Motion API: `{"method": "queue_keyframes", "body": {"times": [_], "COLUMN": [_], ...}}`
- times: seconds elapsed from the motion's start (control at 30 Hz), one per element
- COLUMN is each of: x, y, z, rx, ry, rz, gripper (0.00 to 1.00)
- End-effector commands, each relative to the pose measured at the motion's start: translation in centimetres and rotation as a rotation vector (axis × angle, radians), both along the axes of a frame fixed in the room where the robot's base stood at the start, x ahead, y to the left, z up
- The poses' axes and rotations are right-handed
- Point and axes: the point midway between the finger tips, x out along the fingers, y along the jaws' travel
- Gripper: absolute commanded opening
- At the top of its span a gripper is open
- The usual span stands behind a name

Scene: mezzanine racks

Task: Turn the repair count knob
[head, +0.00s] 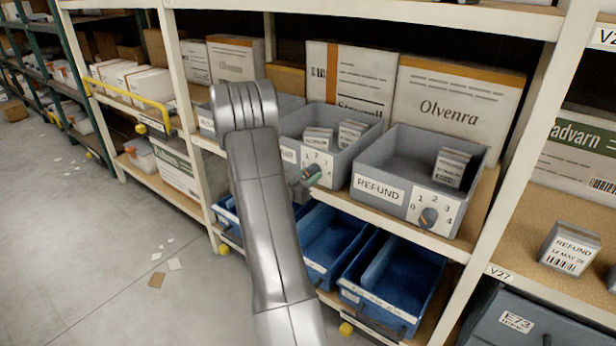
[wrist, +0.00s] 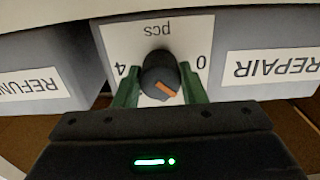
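The repair count knob (wrist: 160,76) is dark grey and round with an orange pointer mark, on a white dial plate (wrist: 117,42) marked "pcs". The wrist view shows the plate upside down, with 4 at left and 0 at right; the other numbers are hidden. The mark points to the lower right there. The REPAIR label (wrist: 270,67) is right of the plate. My gripper (wrist: 160,82) has its green fingers on both sides of the knob, seemingly touching it. In the head view my gripper (head: 307,178) is at the middle grey bin's front (head: 322,160), and my arm hides part of it.
The REFUND bin (head: 365,163) stands to the right with its own knob (head: 429,217). Blue bins (head: 398,270) sit on the shelf below. A white rack upright (head: 505,190) stands farther right. The aisle floor (head: 100,260) at left is open, with scattered paper scraps.

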Motion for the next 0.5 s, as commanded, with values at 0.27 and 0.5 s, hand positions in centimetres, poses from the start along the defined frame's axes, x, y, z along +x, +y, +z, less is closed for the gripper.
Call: {"method": "queue_keyframes", "body": {"times": [0.27, 0.5], "x": [-0.01, 0.02], "y": [0.02, 0.05], "z": [-0.08, -0.34], "rx": [0.007, 0.078], "ry": [-0.005, -0.058], "rz": [0.000, 0.001], "gripper": [0.14, 0.15]}}
